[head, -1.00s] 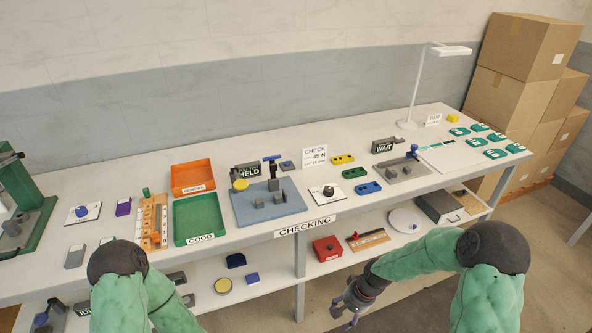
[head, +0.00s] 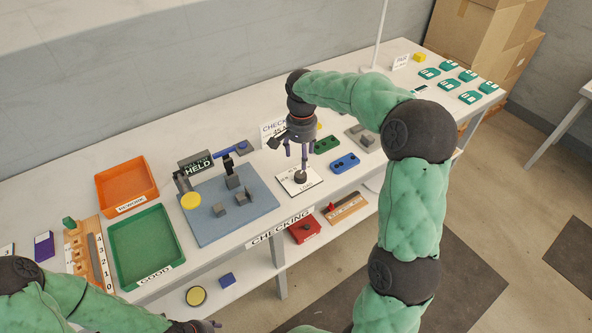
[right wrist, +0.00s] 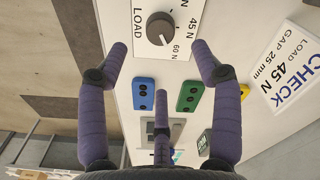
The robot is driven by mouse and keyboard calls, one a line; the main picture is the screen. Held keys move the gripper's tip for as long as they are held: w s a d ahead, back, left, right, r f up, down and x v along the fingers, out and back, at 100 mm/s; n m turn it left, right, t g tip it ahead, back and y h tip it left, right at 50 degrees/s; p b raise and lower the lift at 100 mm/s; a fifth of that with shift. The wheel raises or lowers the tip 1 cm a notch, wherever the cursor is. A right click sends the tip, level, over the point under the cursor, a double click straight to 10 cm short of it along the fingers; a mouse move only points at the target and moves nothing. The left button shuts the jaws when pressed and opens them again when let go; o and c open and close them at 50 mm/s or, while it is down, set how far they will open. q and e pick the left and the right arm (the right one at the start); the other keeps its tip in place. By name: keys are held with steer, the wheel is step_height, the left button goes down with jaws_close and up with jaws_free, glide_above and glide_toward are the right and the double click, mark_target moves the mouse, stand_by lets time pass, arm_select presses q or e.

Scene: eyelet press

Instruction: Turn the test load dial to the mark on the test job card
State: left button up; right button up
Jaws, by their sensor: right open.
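The test load dial, a dark round knob (head: 300,177) on a white plate, sits at the bench's front edge. In the right wrist view the knob (right wrist: 160,29) shows beside the marks 45 N and 60 N; a pale line on it appears to point toward 60 N. The test job card (right wrist: 287,68) reads CHECK, LOAD 45 N, GAP 25 mm; in the head view my right gripper partly hides it. My right gripper (head: 297,160) is open, pointing down just above the dial, its fingers apart and empty. My left gripper (head: 204,326) shows only partly at the bottom edge.
A blue block (head: 345,163) and a green block (head: 327,144) lie right of the dial. A blue-grey mat (head: 205,232) with grey fixtures lies to its left, then green (head: 118,255) and orange (head: 108,192) trays. A lamp post (head: 380,30) stands behind.

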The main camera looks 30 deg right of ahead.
mark_target(301, 174)
step_height(301, 174, down, 9)
steer(key=b, duration=0.2)
steer(key=shift+b, duration=0.4)
steer(key=shift+r, duration=0.1)
steer(key=c, duration=1.1)
